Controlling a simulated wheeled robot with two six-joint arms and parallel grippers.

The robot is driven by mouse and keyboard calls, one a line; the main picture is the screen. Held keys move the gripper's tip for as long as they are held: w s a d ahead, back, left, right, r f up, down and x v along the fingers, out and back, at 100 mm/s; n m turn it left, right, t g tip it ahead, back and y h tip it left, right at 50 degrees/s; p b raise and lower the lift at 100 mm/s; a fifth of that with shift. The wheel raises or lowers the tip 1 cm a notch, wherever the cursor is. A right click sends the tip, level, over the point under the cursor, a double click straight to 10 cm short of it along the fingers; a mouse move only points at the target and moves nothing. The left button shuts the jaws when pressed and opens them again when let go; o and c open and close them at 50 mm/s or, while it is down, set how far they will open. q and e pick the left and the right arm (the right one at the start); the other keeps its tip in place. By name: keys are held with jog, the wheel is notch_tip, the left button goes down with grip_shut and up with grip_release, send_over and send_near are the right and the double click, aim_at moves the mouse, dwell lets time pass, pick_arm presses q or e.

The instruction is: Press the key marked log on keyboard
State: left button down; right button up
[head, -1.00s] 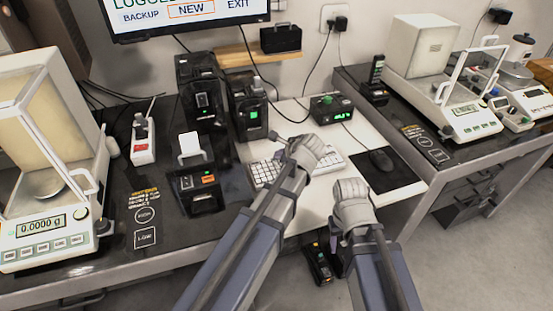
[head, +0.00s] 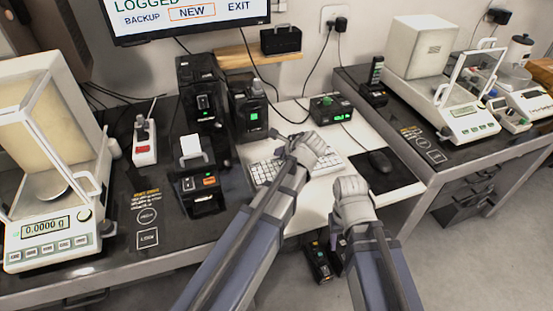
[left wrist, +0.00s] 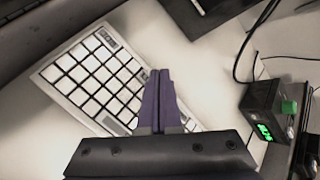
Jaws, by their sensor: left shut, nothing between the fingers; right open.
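The white keyboard (head: 262,172) lies on the white desk top, partly hidden by my left arm and wrist in the head view. In the left wrist view the keyboard (left wrist: 85,75) shows rows of pale keys and a small dark label at its top corner; I cannot read which key is marked log. My left gripper (head: 277,137) is shut and empty. In the left wrist view its fingertips (left wrist: 160,75) overlap the keyboard's right edge; I cannot tell whether they touch it. My right gripper (head: 338,248) is open, low in front of the desk edge.
A mouse (head: 380,161) lies on a dark mat right of the keyboard. A small black box with a green knob (head: 327,107) stands behind it. A label printer (head: 198,188) stands to the left. Balances stand at far left (head: 45,228) and right (head: 470,120).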

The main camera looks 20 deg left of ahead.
aim_at(279, 162)
pick_arm(q)
jog(key=shift+r+p, duration=2.45)
jog(key=shift+r, duration=0.1)
jog(key=shift+f, duration=0.1)
jog(key=s+d+r+n+g+h+p, duration=0.1)
jog(key=s+d+n+p, duration=0.4)
jog(key=s, duration=0.6)
jog(key=s+d+r+n+g+h+p, duration=0.2)
jog(key=s+d+n+g+h+p, duration=0.2)
jog(key=s+d+n, duration=0.3)
jog(key=s+n+g, duration=0.1)
jog(key=s+n, duration=0.1)
jog(key=s, duration=0.3)
jog(key=shift+s+r+g+p, duration=0.2)
jog(key=shift+s+g+p, duration=0.1)
jog(key=shift+p, duration=0.05)
